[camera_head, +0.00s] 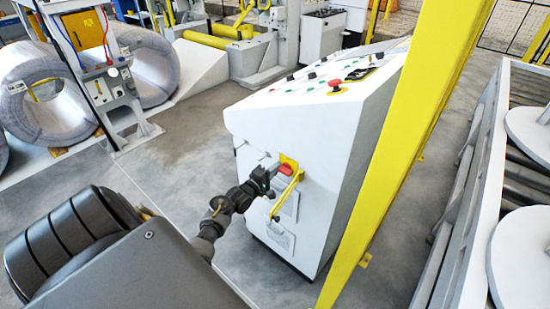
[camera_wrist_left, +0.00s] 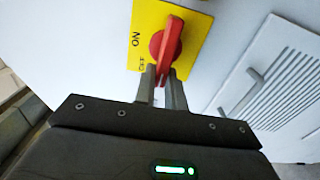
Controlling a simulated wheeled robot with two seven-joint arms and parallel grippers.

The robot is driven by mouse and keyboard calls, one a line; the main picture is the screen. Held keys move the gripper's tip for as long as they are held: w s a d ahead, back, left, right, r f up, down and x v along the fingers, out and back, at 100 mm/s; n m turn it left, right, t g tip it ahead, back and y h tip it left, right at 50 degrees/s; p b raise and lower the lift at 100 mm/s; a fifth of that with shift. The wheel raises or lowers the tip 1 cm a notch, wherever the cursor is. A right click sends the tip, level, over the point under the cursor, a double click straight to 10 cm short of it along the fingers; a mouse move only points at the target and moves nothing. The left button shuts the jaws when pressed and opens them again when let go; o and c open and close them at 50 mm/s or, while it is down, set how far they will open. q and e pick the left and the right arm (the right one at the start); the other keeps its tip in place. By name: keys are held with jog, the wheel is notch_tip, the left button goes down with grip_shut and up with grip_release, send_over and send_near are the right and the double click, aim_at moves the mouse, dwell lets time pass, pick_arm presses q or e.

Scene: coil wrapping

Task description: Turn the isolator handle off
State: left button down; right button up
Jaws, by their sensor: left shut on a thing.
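The isolator is a red rotary handle (camera_wrist_left: 166,45) on a yellow plate (camera_wrist_left: 189,26) marked ON and OFF. It sits on the side of a white control cabinet (camera_head: 300,128), where the red handle also shows in the head view (camera_head: 286,169). In the left wrist view my left gripper (camera_wrist_left: 163,82) is shut on the lower end of the handle, one finger on each side. The handle points down and slightly left, its upper end tilted to the right. My right gripper is not in view.
A yellow post (camera_head: 410,130) rises close to the right of the cabinet. A red button (camera_head: 334,84) and other controls are on the cabinet's sloping top. A roller conveyor (camera_head: 490,190) stands at the right. Wire coils (camera_head: 35,95) stand at the back left. The grey floor left of the cabinet is clear.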

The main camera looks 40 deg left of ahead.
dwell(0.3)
pick_arm(q)
jog(key=c, duration=1.5)
grip_release()
jog(key=shift+o, duration=0.2)
jog(key=s+b, duration=0.1)
jog(key=s, duration=0.9)
jog(key=shift+s+d, duration=0.15)
jog(key=shift+s, duration=0.25)
